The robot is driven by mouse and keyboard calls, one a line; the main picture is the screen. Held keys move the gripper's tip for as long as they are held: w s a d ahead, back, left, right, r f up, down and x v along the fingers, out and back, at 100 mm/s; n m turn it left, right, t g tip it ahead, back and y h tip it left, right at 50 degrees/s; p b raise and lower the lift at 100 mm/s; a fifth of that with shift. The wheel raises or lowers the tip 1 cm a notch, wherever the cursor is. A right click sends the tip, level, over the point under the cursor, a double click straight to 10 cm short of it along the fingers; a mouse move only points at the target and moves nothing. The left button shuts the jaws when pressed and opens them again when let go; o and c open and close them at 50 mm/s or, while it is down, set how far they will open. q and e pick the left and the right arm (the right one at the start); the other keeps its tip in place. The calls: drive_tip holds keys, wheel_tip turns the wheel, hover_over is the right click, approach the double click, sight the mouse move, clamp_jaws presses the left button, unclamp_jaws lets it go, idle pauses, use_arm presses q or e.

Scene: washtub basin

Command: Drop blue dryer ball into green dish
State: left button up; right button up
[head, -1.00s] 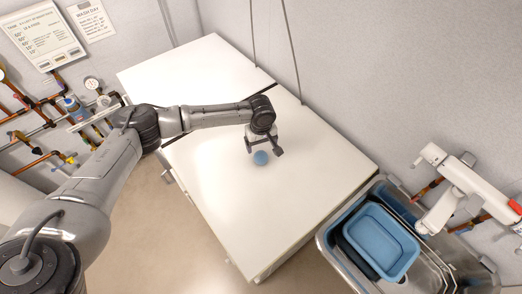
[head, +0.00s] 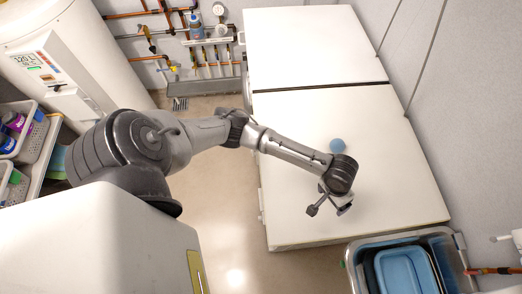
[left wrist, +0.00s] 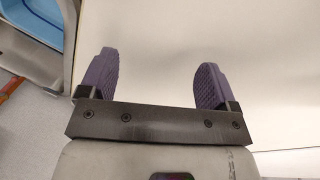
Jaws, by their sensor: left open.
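The blue dryer ball (head: 337,145) sits on the white worktop (head: 300,125), just behind my left wrist in the head view. My left gripper (head: 329,208) is past the ball, on the basin side, above the worktop and apart from the ball. In the left wrist view its two purple-padded fingers (left wrist: 155,78) are spread with nothing between them; the ball does not show there. The green dish is not visible in either view. My right gripper is not in view.
A metal basin (head: 352,262) holding a blue tub (head: 432,280) stands at the lower right; the tub also shows in the left wrist view (left wrist: 36,22). Pipes and gauges line the back wall. Most of the worktop is bare.

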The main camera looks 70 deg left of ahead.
use_arm(q)
drive_tip(key=s+d, duration=0.1)
drive_tip(key=s, duration=0.1)
drive_tip(key=s+d+m, duration=0.1)
drive_tip(key=s, duration=0.1)
drive_tip(key=s+d+m+h, duration=0.1)
drive_tip(key=s, duration=0.1)
drive_tip(key=shift+s+d+f+t, duration=0.1)
drive_tip(key=shift+d+f+t, duration=0.1)
drive_tip(key=shift+d+t, duration=0.2)
drive_tip(key=shift+m+t, duration=0.5)
drive_tip(key=shift+m, duration=0.3)
drive_tip(key=s, duration=0.5)
drive_tip(key=shift+a+r, duration=0.25)
drive_tip(key=shift+o, duration=0.6)
drive_tip(key=s+a+r+y, duration=0.1)
drive_tip(key=s+a+y, duration=0.2)
drive_tip(key=s+a, duration=0.6)
drive_tip(key=shift+s+r+m+t, duration=0.3)
drive_tip(key=shift+s+m+t, duration=0.1)
drive_tip(key=shift+s, duration=0.5)
